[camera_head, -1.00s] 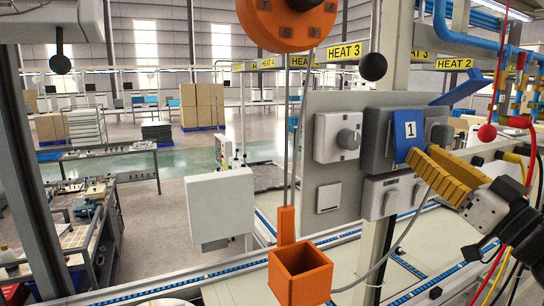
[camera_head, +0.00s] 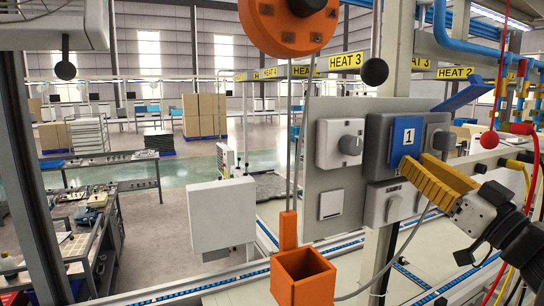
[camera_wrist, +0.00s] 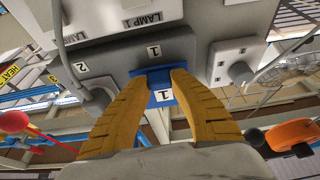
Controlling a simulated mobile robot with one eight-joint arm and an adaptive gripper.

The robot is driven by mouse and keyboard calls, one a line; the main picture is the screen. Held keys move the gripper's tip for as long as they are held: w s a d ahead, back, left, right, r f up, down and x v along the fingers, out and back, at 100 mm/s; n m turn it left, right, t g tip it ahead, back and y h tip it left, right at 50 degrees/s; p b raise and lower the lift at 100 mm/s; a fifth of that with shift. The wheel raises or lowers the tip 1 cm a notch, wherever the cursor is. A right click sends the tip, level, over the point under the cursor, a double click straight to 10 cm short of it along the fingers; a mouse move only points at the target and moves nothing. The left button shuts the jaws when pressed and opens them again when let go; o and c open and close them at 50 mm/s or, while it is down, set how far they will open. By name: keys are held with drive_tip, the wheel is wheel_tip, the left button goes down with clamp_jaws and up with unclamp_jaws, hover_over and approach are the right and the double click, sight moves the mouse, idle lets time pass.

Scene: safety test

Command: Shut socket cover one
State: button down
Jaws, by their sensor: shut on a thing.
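Socket cover one, a blue flap with a white "1" label (camera_head: 405,138), lies over the left part of the grey double socket box (camera_head: 376,150). In the wrist view, the blue cover (camera_wrist: 161,97) is between my two yellow fingertips. My gripper (camera_head: 408,168) reaches in from the right at the cover's lower edge and is shut on it. The fingers hide part of the cover, so I cannot tell whether it is fully flush. Another blue cover (camera_head: 463,95) stands raised on the right of the box.
Lamp switches (camera_head: 393,204) sit below. An orange bin (camera_head: 302,276) stands in front. Red and yellow cables (camera_head: 526,165) hang at right, and a grey cable passes below my gripper.

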drive_tip(key=c, duration=1.2)
unclamp_jaws()
drive_tip(key=shift+f, duration=0.1)
drive_tip(key=shift+c, duration=0.2)
drive_tip(key=shift+o, duration=0.7)
drive_tip(key=shift+w+a, duration=0.1)
drive_tip(key=shift+w, duration=0.05)
drive_tip(key=v, duration=0.7)
drive_tip(key=shift+s, duration=0.35)
drive_tip(key=shift+f, duration=0.1)
